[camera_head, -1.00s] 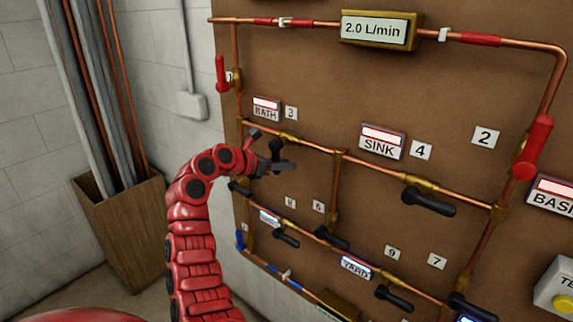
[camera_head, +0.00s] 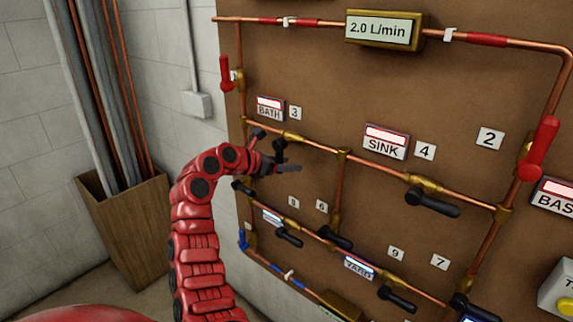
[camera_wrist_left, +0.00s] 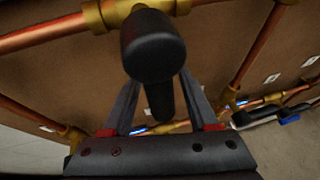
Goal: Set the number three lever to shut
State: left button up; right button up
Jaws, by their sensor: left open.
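The number three label (camera_head: 295,113) sits beside the red-lit BATH sign (camera_head: 270,108) on the brown board. Below it, a brass valve (camera_head: 292,137) sits on the copper pipe with a black lever (camera_head: 280,146), partly hidden by my gripper. My left gripper (camera_head: 274,152) is at this lever with its fingers spread. In the left wrist view the black lever (camera_wrist_left: 152,50) runs between the two open fingers, with a gap on each side lower down. I cannot tell whether either finger touches it. My right gripper is not in view.
Other black levers are close by, including one below left (camera_head: 241,187) and number four's (camera_head: 432,203). Red levers stand at the upper left (camera_head: 226,74) and right (camera_head: 539,148). A gauge (camera_head: 383,30) reads 2.0 L/min. A wooden bin (camera_head: 130,230) with pipes stands left.

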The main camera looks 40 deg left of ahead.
pick_arm(q)
jog(key=b+v, duration=0.5)
jog(key=v, duration=1.2)
jog(key=shift+s, duration=0.2)
jog(key=shift+a, duration=0.15)
jog(key=shift+w, duration=0.1)
